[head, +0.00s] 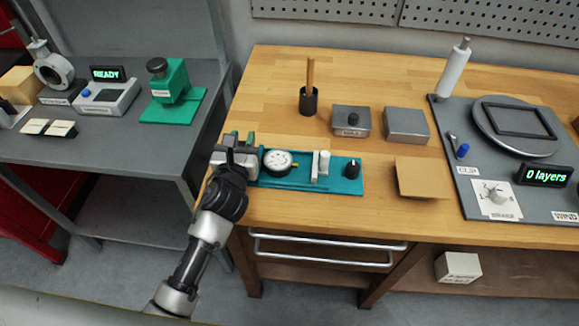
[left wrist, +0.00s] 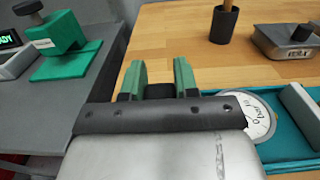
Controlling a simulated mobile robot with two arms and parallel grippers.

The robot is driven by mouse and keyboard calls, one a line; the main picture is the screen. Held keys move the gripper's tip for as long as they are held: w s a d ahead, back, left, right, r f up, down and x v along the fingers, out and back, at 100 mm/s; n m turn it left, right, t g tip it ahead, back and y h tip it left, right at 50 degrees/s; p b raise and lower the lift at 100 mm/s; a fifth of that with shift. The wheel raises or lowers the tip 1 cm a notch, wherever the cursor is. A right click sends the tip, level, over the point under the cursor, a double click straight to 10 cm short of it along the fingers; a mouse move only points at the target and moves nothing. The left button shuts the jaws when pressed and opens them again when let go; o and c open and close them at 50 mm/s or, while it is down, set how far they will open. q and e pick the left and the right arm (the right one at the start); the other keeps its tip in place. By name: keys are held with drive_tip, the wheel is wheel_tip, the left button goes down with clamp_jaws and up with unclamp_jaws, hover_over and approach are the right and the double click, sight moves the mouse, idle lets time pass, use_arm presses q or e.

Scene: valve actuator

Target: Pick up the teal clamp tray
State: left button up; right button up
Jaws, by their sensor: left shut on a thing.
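The teal clamp tray (head: 338,187) lies along the front left of the wooden bench. It bears a round dial gauge (head: 278,162), a pale upright clamp block (head: 320,166) and a black knob (head: 352,169). My left gripper (head: 241,145) is at the tray's left end and shut on it. In the left wrist view, the gripper's green-faced fingers (left wrist: 160,80) stand either side of a dark piece at that end. The tray (left wrist: 292,145) and part of the gauge (left wrist: 262,115) show at right there. The wrist body hides the exact contact. My right gripper is out of view.
Behind the tray stand a black cup with a wooden stick (head: 309,101) and two grey boxes (head: 406,125). A tan square (head: 422,178) lies to its right, then a grey winding station (head: 455,130). A grey side table (head: 110,135) holds a green press (head: 172,88).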

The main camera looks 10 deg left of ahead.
use_arm(q)
clamp_jaws()
wheel_tip(320, 180, up, 9)
drive_tip(key=shift+f, duration=4.55)
